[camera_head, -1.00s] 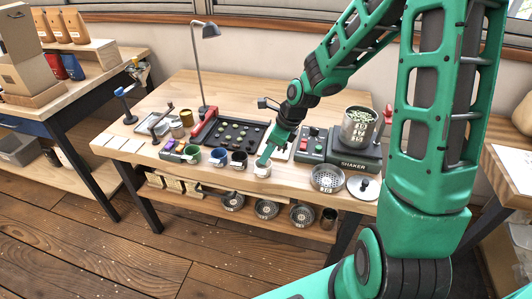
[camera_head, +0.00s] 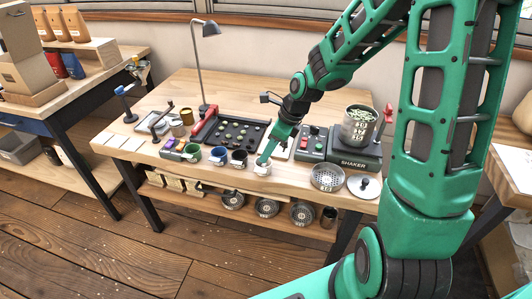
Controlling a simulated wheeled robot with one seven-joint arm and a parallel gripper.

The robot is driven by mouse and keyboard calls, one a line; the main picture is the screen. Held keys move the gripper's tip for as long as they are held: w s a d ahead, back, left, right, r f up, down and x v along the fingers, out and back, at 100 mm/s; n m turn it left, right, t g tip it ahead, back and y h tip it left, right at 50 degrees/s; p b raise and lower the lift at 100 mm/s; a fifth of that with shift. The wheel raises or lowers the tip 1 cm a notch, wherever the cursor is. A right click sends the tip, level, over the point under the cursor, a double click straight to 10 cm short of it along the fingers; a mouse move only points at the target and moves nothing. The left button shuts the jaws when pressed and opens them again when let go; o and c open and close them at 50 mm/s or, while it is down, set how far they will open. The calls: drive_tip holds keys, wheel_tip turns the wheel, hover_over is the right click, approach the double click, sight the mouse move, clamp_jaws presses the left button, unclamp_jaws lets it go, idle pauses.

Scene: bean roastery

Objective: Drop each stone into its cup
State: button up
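A row of small cups stands along the front of the bench: a purple one (camera_head: 171,146), a green one (camera_head: 191,152), a blue one (camera_head: 218,156), a dark one (camera_head: 239,159) and a white one (camera_head: 262,169). Behind them lies a black tray (camera_head: 250,130) with several small dark and pale pieces; which are stones I cannot tell. My gripper (camera_head: 262,162) points down at the white cup, its tip at or just above the rim. The finger gap and anything between the fingers are too small to make out.
The shaker (camera_head: 353,163) with a pot of pale beans (camera_head: 360,125) stands to the right of my gripper. A lamp (camera_head: 205,60) rises behind the tray. The bench's back left is clear.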

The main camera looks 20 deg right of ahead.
drive_tip(key=v, duration=0.9)
drive_tip(key=s+d+r+n+g+h, duration=0.1)
drive_tip(key=s+d+n, duration=0.3)
drive_tip(key=s, duration=0.5)
drive_tip(key=s+d+r+n+g+h, duration=0.1)
drive_tip(key=s+d+r+n, duration=0.1)
drive_tip(key=s+d+n, duration=0.3)
drive_tip(key=s+d+r+n+g+h, duration=0.1)
drive_tip(key=s+d+n, duration=0.3)
drive_tip(key=s+n, duration=0.6)
drive_tip(key=s, duration=0.4)
drive_tip(key=shift+d+r+n, duration=0.25)
drive_tip(key=shift+d+n, duration=0.05)
drive_tip(key=shift+w+f, duration=0.25)
drive_tip(key=shift+w, duration=0.35)
